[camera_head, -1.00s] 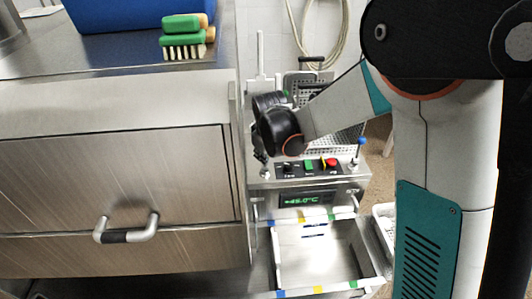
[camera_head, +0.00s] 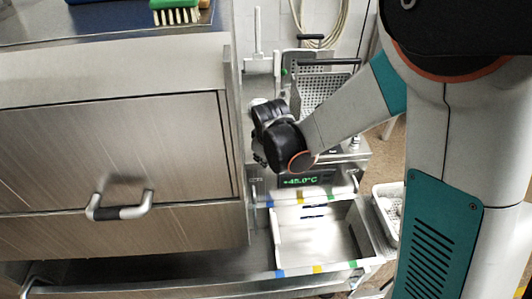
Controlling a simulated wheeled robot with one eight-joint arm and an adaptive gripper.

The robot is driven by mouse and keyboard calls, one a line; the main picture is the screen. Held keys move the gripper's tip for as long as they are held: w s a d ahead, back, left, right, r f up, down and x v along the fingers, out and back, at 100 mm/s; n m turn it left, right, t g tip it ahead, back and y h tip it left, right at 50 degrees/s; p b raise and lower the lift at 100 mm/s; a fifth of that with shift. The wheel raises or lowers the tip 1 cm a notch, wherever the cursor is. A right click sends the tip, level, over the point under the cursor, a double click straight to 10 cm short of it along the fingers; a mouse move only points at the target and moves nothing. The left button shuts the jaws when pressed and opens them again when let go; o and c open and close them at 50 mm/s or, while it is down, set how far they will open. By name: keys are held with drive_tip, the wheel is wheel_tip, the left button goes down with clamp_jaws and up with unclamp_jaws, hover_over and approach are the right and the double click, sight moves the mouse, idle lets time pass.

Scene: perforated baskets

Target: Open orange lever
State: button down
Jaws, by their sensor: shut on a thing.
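My gripper (camera_head: 259,156), black, hangs at the left front edge of the steel machine with the green display (camera_head: 300,181). Its fingers are small and partly hidden by my black wrist. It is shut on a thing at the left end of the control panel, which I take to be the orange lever. No orange knob shows; the lever is hidden behind my gripper and wrist.
Perforated metal baskets (camera_head: 322,92) stand behind the panel. An open steel basin (camera_head: 350,243) lies in front, and a white basket (camera_head: 388,190) is at right. A large steel cabinet with a handle (camera_head: 121,212) fills the left. A green brush (camera_head: 176,5) lies on top.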

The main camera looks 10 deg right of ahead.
drive_tip(key=shift+s+f, duration=0.2)
drive_tip(key=shift+s, duration=0.1)
drive_tip(key=c, duration=1.3)
unclamp_jaws()
drive_tip(key=shift+r, duration=0.15)
drive_tip(key=shift+r, duration=0.2)
drive_tip(key=shift+v, duration=3.45)
